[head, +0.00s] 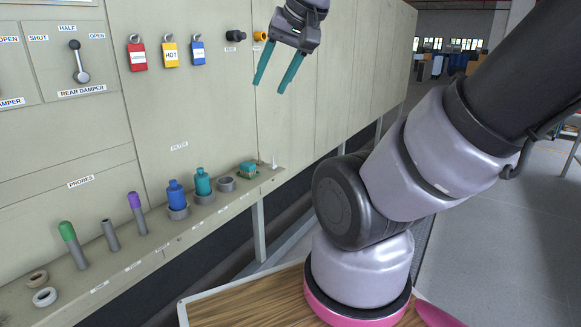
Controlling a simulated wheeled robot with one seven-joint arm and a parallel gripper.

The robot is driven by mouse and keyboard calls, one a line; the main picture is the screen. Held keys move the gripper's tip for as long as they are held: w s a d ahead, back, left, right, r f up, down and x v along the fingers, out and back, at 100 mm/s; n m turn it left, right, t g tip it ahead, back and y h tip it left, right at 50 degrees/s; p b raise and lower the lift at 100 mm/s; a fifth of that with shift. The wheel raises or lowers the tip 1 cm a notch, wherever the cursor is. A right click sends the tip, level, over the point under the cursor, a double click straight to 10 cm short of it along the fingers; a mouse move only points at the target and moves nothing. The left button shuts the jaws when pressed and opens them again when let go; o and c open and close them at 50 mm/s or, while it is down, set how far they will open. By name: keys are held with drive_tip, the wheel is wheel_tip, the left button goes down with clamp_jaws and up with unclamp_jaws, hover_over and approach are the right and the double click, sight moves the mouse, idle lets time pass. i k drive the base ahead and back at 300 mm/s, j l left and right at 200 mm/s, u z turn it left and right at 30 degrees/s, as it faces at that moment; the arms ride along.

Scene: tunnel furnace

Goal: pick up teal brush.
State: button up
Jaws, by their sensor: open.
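A small low teal block (248,168), which looks like the teal brush, sits on the ledge near its right end. It is small in the picture, so its bristles cannot be made out. My gripper (269,86) hangs in front of the panel at the top, above and a little right of the teal block and well apart from it. Its two teal fingers point down and are spread, with nothing between them.
The ledge (155,250) also holds a teal bottle-shaped piece (203,182), a blue one (177,195), a grey ring (226,184), a small pale cone (274,163), probes (137,212) and rings (44,297). Tags (170,52) hang on the panel. A wooden tabletop (250,305) lies below.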

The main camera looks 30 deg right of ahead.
sight(248, 169)
drive_tip(key=z, duration=0.3)
drive_tip(key=u, duration=1.45)
drive_tip(key=z, duration=1.45)
drive_tip(key=i+j+z, duration=0.1)
drive_tip(key=i+j, duration=0.15)
drive_tip(key=i, duration=0.3)
drive_tip(key=i+j+z, duration=0.15)
drive_tip(key=i+j, duration=0.15)
drive_tip(key=i, duration=0.25)
